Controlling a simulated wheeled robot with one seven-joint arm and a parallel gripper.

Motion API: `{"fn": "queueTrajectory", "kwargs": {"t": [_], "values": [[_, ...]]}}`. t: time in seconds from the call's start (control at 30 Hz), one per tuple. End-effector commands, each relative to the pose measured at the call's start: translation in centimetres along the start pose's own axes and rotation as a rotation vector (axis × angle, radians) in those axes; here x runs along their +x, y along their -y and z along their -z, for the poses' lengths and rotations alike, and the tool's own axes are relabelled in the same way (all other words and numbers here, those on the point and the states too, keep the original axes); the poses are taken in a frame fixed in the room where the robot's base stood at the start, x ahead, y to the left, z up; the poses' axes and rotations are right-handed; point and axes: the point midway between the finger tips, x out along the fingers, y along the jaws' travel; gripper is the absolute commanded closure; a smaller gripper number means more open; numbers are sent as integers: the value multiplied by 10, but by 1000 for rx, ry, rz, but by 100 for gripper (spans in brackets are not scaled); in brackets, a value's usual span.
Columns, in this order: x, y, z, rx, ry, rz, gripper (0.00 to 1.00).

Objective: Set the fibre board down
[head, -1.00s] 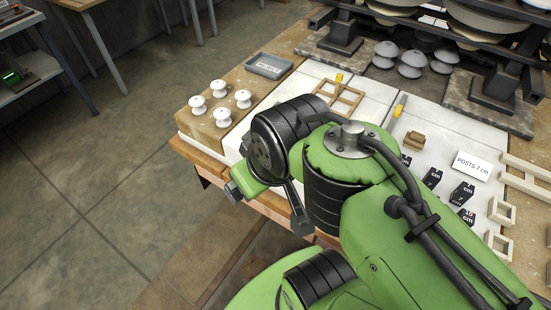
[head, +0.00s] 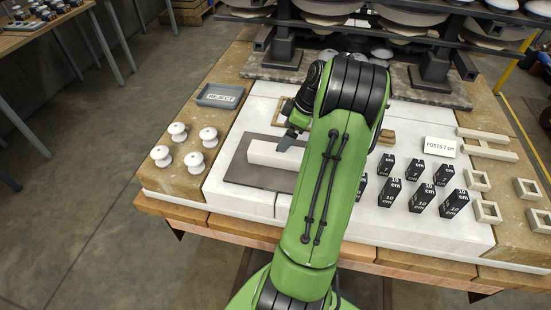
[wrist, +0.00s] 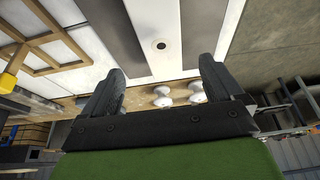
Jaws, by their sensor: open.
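The fibre board (head: 238,172) appears as a dark grey flat sheet on the white tabletop, left of my arm. A long whitish bar (head: 268,153) lies across the top of it. In the wrist view the bar (wrist: 158,22), with a dark round spot on it, runs between strips of the board (wrist: 203,25). My gripper (wrist: 162,70) is open, with one finger to each side of the bar and nothing seen between the tips. In the head view my arm hides part of the board's right side and most of the gripper.
White knob insulators (head: 190,145) stand on the brown left section, near a grey REJECT tray (head: 219,96). Black labelled blocks (head: 421,197), a POSTS 7 cm card (head: 440,147) and small wooden frames (head: 487,211) stand on the right. A dark rack (head: 437,65) is behind.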

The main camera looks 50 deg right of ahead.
Motion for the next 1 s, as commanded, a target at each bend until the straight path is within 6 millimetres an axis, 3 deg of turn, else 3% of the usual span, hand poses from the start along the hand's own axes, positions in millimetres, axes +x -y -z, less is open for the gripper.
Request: {"fn": "queueTrajectory", "kwargs": {"t": [0.03,0.1,0.37,0.53,0.77,1.0], "values": [[18,1,-1,-2,-1,6,6],[32,1,-1,-1,0,4,6],[58,2,-2,0,0,3,6],[92,4,-5,0,0,4,6],[96,3,-4,1,2,0,6],[96,3,-4,1,1,0,40]]}}
